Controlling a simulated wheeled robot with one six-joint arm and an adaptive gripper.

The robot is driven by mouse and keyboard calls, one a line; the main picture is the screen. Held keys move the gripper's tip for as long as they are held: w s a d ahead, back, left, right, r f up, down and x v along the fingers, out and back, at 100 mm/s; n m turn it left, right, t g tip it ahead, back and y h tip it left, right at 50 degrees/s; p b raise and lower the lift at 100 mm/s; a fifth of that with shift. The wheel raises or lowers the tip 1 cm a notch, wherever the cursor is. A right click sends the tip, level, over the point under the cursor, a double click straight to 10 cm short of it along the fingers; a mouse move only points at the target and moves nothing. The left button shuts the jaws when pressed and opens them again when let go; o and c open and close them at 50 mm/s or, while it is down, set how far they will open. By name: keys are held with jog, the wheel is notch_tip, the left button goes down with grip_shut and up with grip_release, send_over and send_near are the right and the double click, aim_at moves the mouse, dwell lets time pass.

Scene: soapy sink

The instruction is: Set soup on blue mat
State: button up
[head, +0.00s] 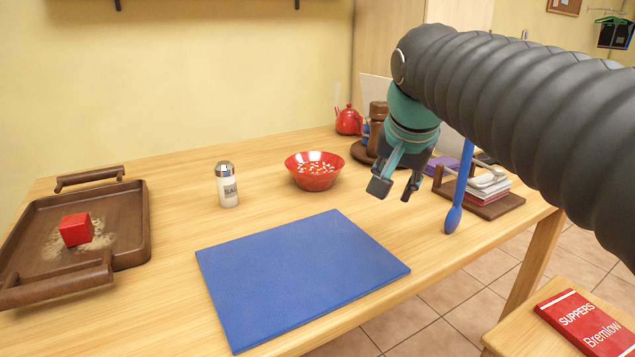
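The soup is in a red bowl (314,172) with pale bits floating on top. It stands on the wooden table behind the blue mat (300,275), apart from it. The mat lies flat and bare near the table's front edge. My gripper (396,190) is in the air to the right of the bowl, fingers pointing down and spread apart. Nothing shows between the fingers.
A salt shaker (227,184) stands left of the bowl. A wooden tray (130,225) holding a red block (76,229) is at the left. A red teapot (348,121), a napkin holder (497,205) and a blue spoon (454,215) are at the back and right.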

aim_at(334, 171)
jog(key=w+a+r+m+b, duration=0.2)
jog(key=w+a+r+m, duration=0.2)
jog(key=w+a, duration=0.7)
jog(key=x, duration=0.3)
jog(key=w+b+x, duration=0.1)
jog(key=x, duration=0.2)
jog(key=b+x, duration=0.1)
jog(key=x, duration=0.1)
jog(key=shift+w+d, duration=0.35)
jog(key=shift+d+b+x, duration=0.15)
jog(key=shift+b+x, duration=0.1)
jog(key=shift+x, duration=1.1)
jog(key=shift+d+b+x, duration=0.15)
jog(key=shift+b+x, duration=0.1)
jog(key=shift+x, duration=1.1)
jog(key=shift+s+t, duration=0.15)
jog(key=shift+t, duration=0.15)
grip_shut()
